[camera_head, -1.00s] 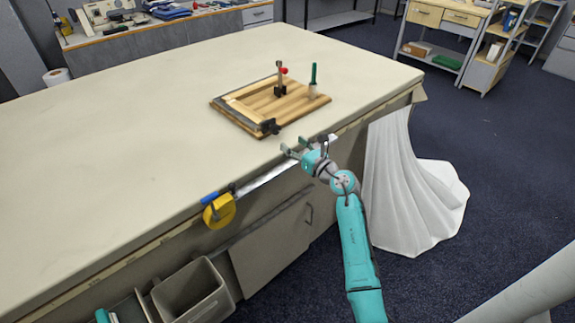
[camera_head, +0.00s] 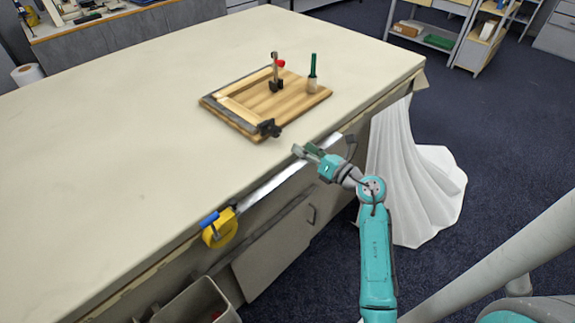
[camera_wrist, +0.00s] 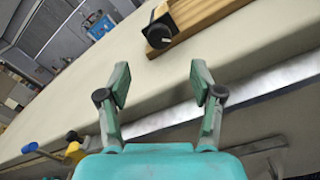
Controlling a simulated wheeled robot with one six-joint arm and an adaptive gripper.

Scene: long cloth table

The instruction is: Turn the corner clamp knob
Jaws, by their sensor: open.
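The corner clamp (camera_head: 267,128) is black and sits at the near corner of a wooden board (camera_head: 290,102) on the table. In the wrist view its round dark knob (camera_wrist: 161,35) shows at the end of the board, beyond my fingertips. My gripper (camera_head: 305,151) is at the table's front edge, to the right of and nearer than the clamp, apart from it. In the wrist view my gripper (camera_wrist: 160,82) is open and empty, its two green fingers spread with bare table between them.
A metal strip (camera_head: 275,185) runs along the table's front edge, with a yellow, blue-handled tool (camera_head: 220,230) at its left end. A red-tipped toggle clamp (camera_head: 276,75) and a green-handled tool (camera_head: 313,72) stand on the board. The cloth table (camera_head: 110,150) is clear at left.

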